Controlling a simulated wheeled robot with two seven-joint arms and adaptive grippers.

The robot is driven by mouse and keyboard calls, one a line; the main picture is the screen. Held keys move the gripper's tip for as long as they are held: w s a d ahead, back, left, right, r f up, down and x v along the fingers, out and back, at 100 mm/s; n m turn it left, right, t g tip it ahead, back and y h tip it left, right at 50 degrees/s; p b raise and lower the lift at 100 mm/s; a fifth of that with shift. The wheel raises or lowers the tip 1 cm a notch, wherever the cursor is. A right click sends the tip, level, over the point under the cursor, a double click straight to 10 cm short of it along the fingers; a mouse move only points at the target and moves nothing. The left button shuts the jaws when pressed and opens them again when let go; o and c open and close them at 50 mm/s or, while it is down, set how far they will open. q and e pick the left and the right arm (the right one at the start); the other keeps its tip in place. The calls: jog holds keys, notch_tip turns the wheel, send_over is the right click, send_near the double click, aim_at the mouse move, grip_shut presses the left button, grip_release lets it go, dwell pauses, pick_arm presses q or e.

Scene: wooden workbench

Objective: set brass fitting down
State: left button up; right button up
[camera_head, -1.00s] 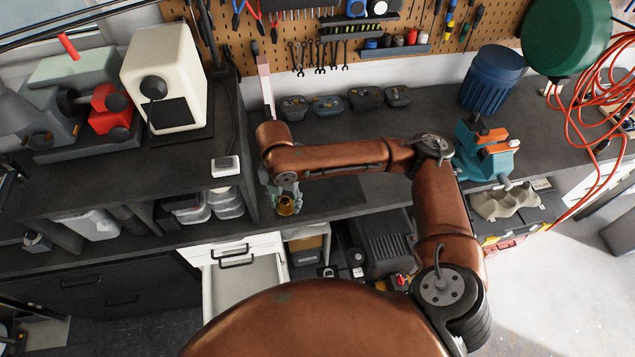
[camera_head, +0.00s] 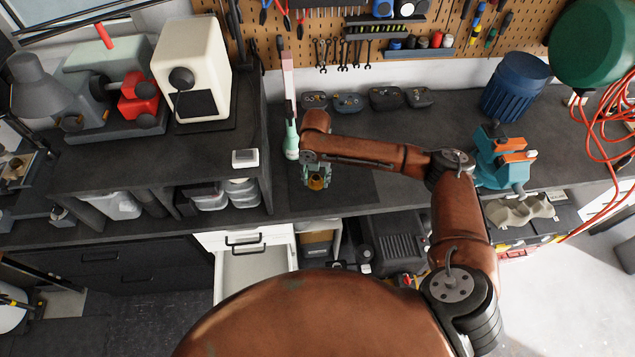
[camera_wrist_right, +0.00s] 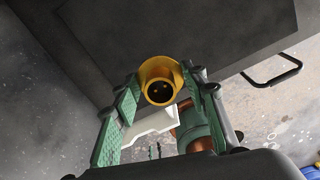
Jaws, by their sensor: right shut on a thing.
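The brass fitting (camera_head: 317,184) is a small yellow, round, hollow piece. My right gripper (camera_head: 316,174) is shut on it and holds it over the dark mat (camera_head: 352,186) near the front of the bench. In the right wrist view the fitting (camera_wrist_right: 160,78) sits between the green fingertips, with its round open end facing the camera. The gap between fitting and mat cannot be judged. My right forearm hides part of the bench behind. My left gripper is not in view.
A pink and green upright object (camera_head: 291,138) stands close behind-left of the gripper. Small dark bins (camera_head: 386,98) line the back. A teal vise (camera_head: 500,160) stands at right, and a raised shelf unit (camera_head: 255,185) at left. An open white drawer (camera_head: 255,275) lies below the front edge.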

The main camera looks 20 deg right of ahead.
aim_at(317, 184)
jog(key=shift+w+d+f, duration=0.2)
jog(key=shift+d+f, duration=0.05)
jog(key=shift+f, duration=0.15)
notch_tip(317, 184, down, 3)
jog(key=shift+w+r+p, duration=0.1)
jog(key=shift+p, duration=0.5)
jog(key=shift+f, duration=0.2)
jog(key=shift+f, duration=0.1)
jog(key=o, duration=1.2)
jog(key=shift+o, duration=0.2)
notch_tip(317, 184, up, 12)
jog(key=shift+r+b, duration=0.15)
jog(key=shift+b, duration=0.9)
